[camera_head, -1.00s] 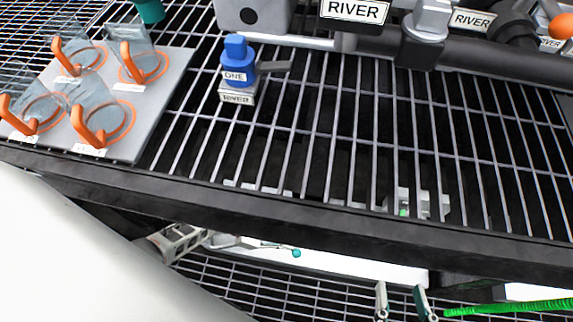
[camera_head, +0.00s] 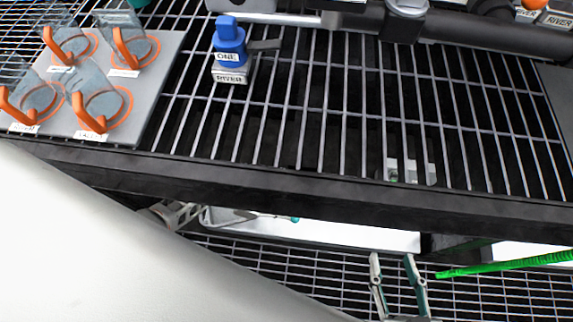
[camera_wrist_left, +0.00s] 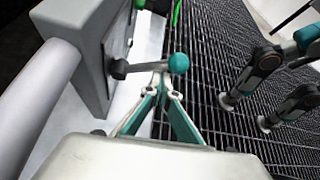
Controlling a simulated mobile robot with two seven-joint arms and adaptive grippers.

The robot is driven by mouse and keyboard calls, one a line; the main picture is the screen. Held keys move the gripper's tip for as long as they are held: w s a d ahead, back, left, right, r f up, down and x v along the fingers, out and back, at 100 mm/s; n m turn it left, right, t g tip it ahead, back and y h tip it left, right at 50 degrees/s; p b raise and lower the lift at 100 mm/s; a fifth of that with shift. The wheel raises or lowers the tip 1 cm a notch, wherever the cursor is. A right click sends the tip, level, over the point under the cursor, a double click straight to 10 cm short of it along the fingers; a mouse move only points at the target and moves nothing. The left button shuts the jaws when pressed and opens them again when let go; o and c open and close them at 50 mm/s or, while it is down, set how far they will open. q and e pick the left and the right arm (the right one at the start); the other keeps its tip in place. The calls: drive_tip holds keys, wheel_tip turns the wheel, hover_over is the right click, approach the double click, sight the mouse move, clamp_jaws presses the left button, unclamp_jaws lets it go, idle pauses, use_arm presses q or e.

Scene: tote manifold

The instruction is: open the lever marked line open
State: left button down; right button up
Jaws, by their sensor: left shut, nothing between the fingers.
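In the left wrist view a dark lever with a teal ball end (camera_wrist_left: 179,63) sticks out of the side of a grey box (camera_wrist_left: 88,50). No "line open" label can be read on it. My left gripper (camera_wrist_left: 163,82) is shut and empty, its tips close by the lever's ball; whether they touch it I cannot tell. In the head view my right gripper (camera_head: 394,270) is below the rack's front edge, its two fingers apart, with nothing seen between them. The left gripper is not clearly made out in the head view.
A blue-handled valve (camera_head: 229,43) marked ONE and RIVER stands on the wire rack (camera_head: 300,105). A grey plate (camera_head: 165,75) with several orange-handled clear pieces lies at left. A dark front bar (camera_head: 300,180) edges the rack. A green rod (camera_head: 510,264) is at lower right.

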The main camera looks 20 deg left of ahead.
use_arm(q)
drive_tip(key=shift+w+r, duration=0.5)
drive_tip(key=s+v, duration=0.1)
drive_tip(key=v, duration=1)
drive_tip(key=shift+a, duration=0.4)
drive_tip(key=shift+s+f, duration=0.15)
drive_tip(key=shift+f, duration=0.05)
